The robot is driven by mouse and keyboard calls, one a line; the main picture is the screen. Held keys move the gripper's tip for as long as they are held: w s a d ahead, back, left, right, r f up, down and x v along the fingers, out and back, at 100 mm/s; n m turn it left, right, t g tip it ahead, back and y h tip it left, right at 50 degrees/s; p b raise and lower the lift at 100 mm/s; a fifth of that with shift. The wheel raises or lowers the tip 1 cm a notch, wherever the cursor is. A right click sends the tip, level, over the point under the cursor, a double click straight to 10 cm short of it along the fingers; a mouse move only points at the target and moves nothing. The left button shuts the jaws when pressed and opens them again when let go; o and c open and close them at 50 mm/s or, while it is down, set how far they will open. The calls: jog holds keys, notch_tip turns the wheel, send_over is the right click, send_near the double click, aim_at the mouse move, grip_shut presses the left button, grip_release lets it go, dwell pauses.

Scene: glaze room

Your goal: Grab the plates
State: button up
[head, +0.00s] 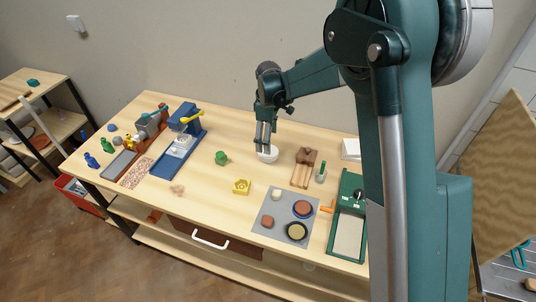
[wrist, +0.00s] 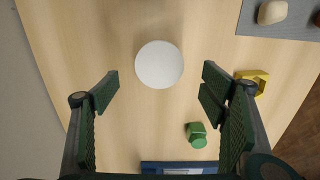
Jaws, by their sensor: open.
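A white round thing (head: 268,155), plate or shallow bowl, stands on the table near the back. In the wrist view it is a plain white disc (wrist: 159,64) just beyond my fingertips, roughly centred between them. My gripper (head: 264,146) is open and empty above and beside it, and partly hides it in the head view. In the wrist view my two fingers (wrist: 158,92) are wide apart with bare tabletop between them.
A green knob-like piece (head: 221,158) and a yellow block (head: 241,187) stand nearby. A brown wooden piece (head: 304,167) is right of the white thing. The tabletop's front middle is mostly clear.

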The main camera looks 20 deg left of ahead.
jog(key=shift+f, duration=0.1)
jog(key=shift+f, duration=1.2)
jog(key=shift+f, duration=0.1)
jog(key=shift+a+f, duration=0.1)
jog(key=shift+f, duration=2.45)
jog(key=c, duration=1.1)
jog(key=shift+r, duration=0.2)
jog(key=shift+c, duration=0.2)
notch_tip(320, 180, up, 10)
jog(key=shift+f, duration=0.15)
